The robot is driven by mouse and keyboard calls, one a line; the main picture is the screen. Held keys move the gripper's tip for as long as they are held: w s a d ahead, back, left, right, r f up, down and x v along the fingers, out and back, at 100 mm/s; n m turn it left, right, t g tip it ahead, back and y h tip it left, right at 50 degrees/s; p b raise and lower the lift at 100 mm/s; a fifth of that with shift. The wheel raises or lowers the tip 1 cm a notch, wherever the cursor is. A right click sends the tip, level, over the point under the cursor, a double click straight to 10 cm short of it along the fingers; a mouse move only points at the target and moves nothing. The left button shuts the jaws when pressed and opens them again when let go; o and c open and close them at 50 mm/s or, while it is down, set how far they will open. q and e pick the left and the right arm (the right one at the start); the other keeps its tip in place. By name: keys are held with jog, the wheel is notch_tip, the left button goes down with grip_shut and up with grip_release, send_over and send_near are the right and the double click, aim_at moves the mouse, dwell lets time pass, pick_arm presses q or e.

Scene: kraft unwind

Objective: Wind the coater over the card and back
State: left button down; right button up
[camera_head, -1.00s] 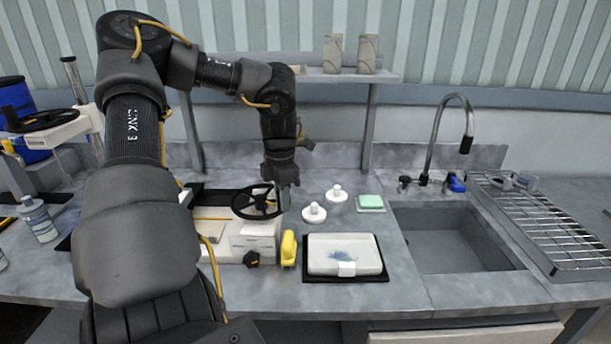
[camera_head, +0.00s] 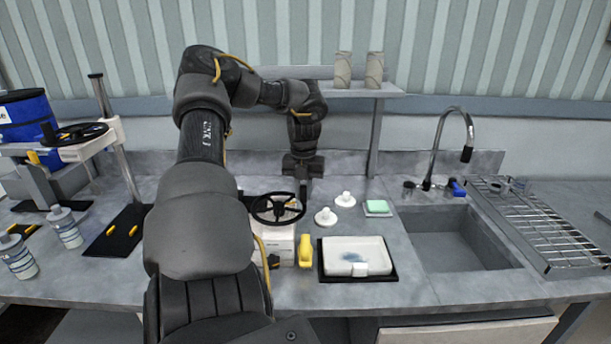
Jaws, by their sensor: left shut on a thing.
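The coater is a white boxy machine (camera_head: 281,238), mostly behind my left arm. A black spoked handwheel (camera_head: 266,213) lies flat on top of it. My left gripper (camera_head: 303,196) points down at the wheel's right rim and is shut on it; the fingertips are small and dark here. The card is not visible; my arm covers the left part of the machine. My right gripper is out of view.
A yellow block (camera_head: 305,250) stands right of the machine, then a white tray on a black mat (camera_head: 326,274). Two white knobbed discs (camera_head: 326,217) and a green sponge (camera_head: 377,206) lie behind. A sink (camera_head: 455,240) is at right. Bottles (camera_head: 66,227) stand at left.

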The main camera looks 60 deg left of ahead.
aim_at(292, 193)
pick_arm(q)
jog(key=shift+s+a+n, duration=0.1)
jog(key=shift+a+n, duration=0.55)
jog(key=shift+n, duration=0.35)
jog(key=n, duration=0.1)
jog(key=a+n, duration=0.1)
jog(key=shift+s+a+n, duration=0.1)
jog(key=shift+a+n, duration=0.2)
jog(key=n, duration=0.1)
jog(key=a+n, duration=0.1)
jog(key=shift+s+a+n+p, duration=0.3)
jog(key=shift+s+p, duration=0.05)
jog(key=shift+p, duration=0.05)
jog(key=shift+s+a+n, duration=0.2)
jog(key=shift+a+n, duration=0.1)
jog(key=shift+n, duration=0.3)
jog(key=c, duration=1.3)
grip_release()
